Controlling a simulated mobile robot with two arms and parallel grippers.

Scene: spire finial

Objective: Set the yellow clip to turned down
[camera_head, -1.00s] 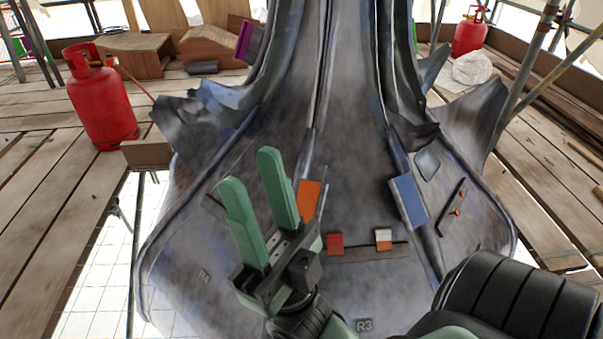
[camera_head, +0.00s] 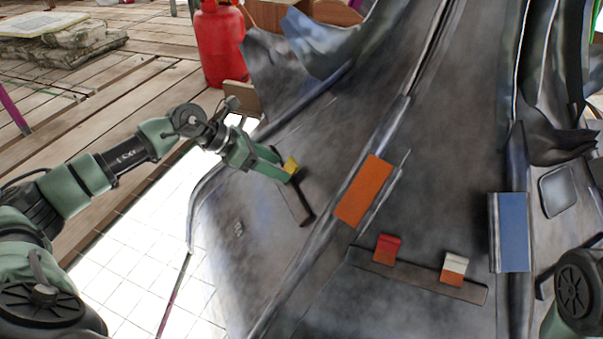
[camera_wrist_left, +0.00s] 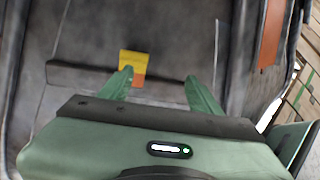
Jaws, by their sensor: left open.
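The yellow clip (camera_head: 291,165) sits on a short dark bar (camera_head: 303,205) on the left part of the grey metal. In the left wrist view the clip (camera_wrist_left: 134,62) has a yellow upper part and an orange lower part. My left gripper (camera_head: 282,172) is at the clip and hides part of it in the head view. In the left wrist view the gripper (camera_wrist_left: 158,77) is open. The clip is near the left finger's tip, with a wide gap to the right finger. I cannot tell whether that finger touches it. My right gripper is not in view.
An orange plate (camera_head: 363,191) stands right of the clip. A red clip (camera_head: 387,249) and a white clip (camera_head: 454,268) sit on another bar (camera_head: 415,276). A blue plate (camera_head: 511,232) is farther right. A red gas cylinder (camera_head: 221,45) stands behind on the planks.

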